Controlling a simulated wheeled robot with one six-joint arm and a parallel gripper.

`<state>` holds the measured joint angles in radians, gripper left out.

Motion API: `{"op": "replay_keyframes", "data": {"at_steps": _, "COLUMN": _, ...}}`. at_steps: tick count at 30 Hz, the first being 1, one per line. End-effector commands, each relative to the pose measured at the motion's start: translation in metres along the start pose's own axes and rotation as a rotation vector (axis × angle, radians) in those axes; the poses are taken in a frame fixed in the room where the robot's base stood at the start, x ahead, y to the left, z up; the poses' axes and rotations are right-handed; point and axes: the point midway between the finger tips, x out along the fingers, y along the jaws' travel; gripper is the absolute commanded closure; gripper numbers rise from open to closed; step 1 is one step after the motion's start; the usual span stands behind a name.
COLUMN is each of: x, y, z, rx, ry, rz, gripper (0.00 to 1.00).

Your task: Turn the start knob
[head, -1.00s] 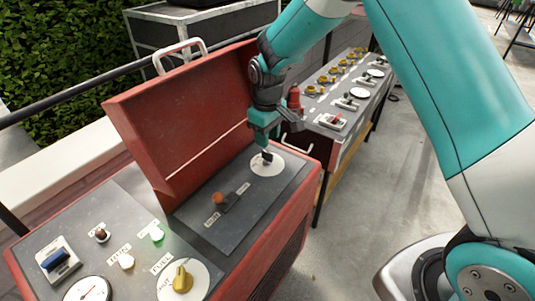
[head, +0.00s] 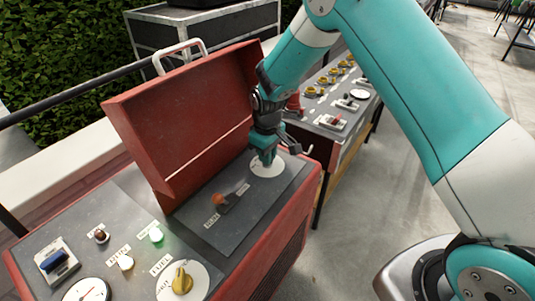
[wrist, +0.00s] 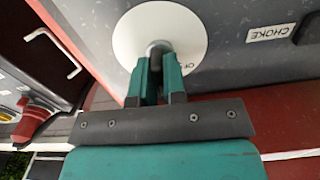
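The start knob (wrist: 159,47) is a small grey knob on a round white dial plate (head: 268,166) in the red case's panel. In the head view my gripper (head: 264,160) reaches down to this plate and hides most of the knob. In the wrist view my gripper (wrist: 159,75) has its two teal fingers close together, one on each side of the knob, and appears shut on it. Part of a label beginning with "O" shows on the plate beside the right finger. The knob's lower part and exact turn angle are hidden.
The red lid (head: 185,120) is raised behind. A yellow fuel knob (head: 181,281), a lit green lamp (head: 156,235) and a blue switch (head: 54,260) are at the front left. Another console (head: 340,110) stands behind right.

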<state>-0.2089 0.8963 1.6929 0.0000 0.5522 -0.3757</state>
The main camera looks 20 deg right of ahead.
Motion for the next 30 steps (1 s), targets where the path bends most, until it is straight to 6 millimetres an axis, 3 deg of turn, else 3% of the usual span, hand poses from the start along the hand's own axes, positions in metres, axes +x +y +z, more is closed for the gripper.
{"op": "replay_keyframes", "data": {"at_steps": 11, "x": -0.0010, "y": 0.0000, "z": 0.0001, "rx": -0.066, "ry": -0.001, "rz": 0.000, "gripper": 1.00}}
{"op": "replay_keyframes", "data": {"at_steps": 30, "x": -0.0013, "y": -0.0001, "z": 0.0000, "rx": -0.566, "ry": -0.001, "rz": 0.000, "gripper": 1.00}}
